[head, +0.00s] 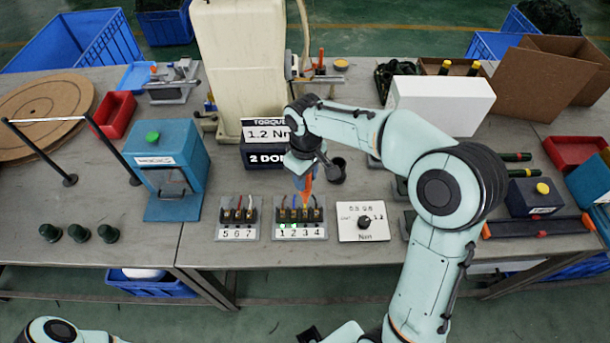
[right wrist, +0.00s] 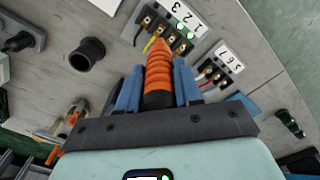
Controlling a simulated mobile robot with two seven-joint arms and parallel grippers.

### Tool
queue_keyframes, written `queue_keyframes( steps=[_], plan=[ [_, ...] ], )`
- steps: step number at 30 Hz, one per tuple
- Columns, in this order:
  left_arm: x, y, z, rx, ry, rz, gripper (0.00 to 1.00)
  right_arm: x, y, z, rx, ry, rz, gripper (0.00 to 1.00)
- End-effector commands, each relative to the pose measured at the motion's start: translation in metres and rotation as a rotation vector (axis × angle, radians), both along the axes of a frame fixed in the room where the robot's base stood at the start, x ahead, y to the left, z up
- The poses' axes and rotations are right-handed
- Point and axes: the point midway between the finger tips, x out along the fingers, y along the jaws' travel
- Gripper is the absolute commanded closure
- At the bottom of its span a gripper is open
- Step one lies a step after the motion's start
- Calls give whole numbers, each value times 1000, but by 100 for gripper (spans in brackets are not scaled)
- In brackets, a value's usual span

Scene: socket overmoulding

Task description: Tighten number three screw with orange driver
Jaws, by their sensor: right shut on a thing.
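My right gripper (head: 304,176) is shut on the orange driver (head: 305,192), which points down at the terminal block numbered 1 to 4 (head: 289,234). In the right wrist view the fingers (right wrist: 158,88) grip the ribbed orange handle (right wrist: 159,72) from both sides. The driver's tip is hidden behind the handle, so contact with the number three screw cannot be told. The block (right wrist: 150,22) has coloured wires, and green lights show beside numbers 1 and 2. A display (head: 266,134) reads torque 1.2 Nm and 2, with partly covered text.
The block numbered 5 to 7 (head: 237,232) stands to the left, and a torque dial plate (head: 361,222) to the right. A black cup (head: 337,170) stands behind. A blue press (head: 172,170) and several dark green plugs (head: 79,233) are further left.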

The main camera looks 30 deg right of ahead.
Motion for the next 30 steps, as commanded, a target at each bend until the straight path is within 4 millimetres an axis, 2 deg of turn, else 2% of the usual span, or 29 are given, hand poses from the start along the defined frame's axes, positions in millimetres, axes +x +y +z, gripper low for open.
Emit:
queue_keyframes(
  steps=[19,30],
  plan=[
    [-21,0,-38,-1,24,0,57,0,0,-56,1,1,0,100],
    [-23,0,-42,0,26,0,57,0,0,-63,0,-1,0,100]
  ],
)
